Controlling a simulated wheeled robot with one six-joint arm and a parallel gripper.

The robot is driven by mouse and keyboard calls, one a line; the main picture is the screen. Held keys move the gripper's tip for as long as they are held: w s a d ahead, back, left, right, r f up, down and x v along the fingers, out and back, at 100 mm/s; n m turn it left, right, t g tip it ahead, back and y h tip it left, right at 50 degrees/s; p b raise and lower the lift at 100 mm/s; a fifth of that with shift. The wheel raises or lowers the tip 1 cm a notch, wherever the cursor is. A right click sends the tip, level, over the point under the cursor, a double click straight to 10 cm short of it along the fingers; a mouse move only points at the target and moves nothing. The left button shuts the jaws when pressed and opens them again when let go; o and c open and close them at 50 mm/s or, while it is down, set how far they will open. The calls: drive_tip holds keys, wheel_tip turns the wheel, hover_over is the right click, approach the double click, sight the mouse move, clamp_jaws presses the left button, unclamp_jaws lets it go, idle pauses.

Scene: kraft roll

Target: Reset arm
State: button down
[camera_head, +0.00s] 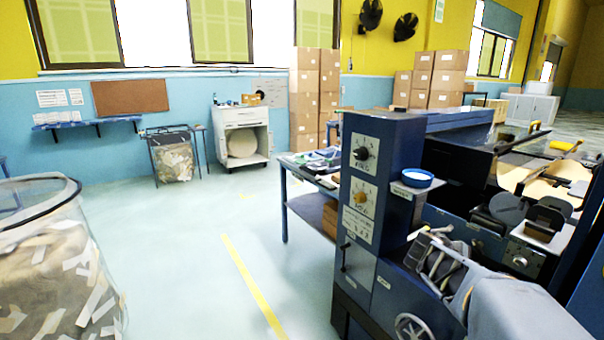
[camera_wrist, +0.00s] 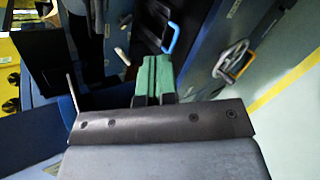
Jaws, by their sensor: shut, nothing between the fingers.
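My gripper (camera_wrist: 154,60) shows in the wrist view as two green finger pads pressed together, with nothing between them. It points toward the blue machine and touches nothing that I can make out. In the head view my grey arm reaches in from the lower right, in front of the blue machine (camera_head: 362,240). The fingertips cannot be made out clearly there. The machine has dials on its front panel and a handwheel (camera_head: 411,327) low down. The handwheel also shows at the right of the wrist view (camera_wrist: 235,60).
A blue lidded tub (camera_head: 417,178) sits on the machine. A workbench (camera_head: 300,200) stands behind it. A clear bin of paper scraps (camera_head: 50,270) stands at the left. Stacked cartons (camera_head: 315,90) and a white cabinet (camera_head: 241,135) line the back wall. The floor between is open, with a yellow line (camera_head: 250,285).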

drive_tip(key=s+a+r+m+y+p, duration=0.3)
drive_tip(key=s+a+m+y+p, duration=0.2)
drive_tip(key=a, duration=0.5)
drive_tip(key=s+a+r+m+g+y+p, duration=0.1)
drive_tip(key=s+a+r+m+y+p, duration=0.2)
drive_tip(key=s+a, duration=0.6)
drive_tip(key=a+m+y+p, duration=0.1)
drive_tip(key=m+y+p, duration=0.1)
drive_tip(key=p, duration=0.1)
drive_tip(key=shift+s+a+r+m+p, duration=0.3)
drive_tip(key=shift+s+a+m+p, duration=0.05)
drive_tip(key=shift+a+m+p, duration=0.05)
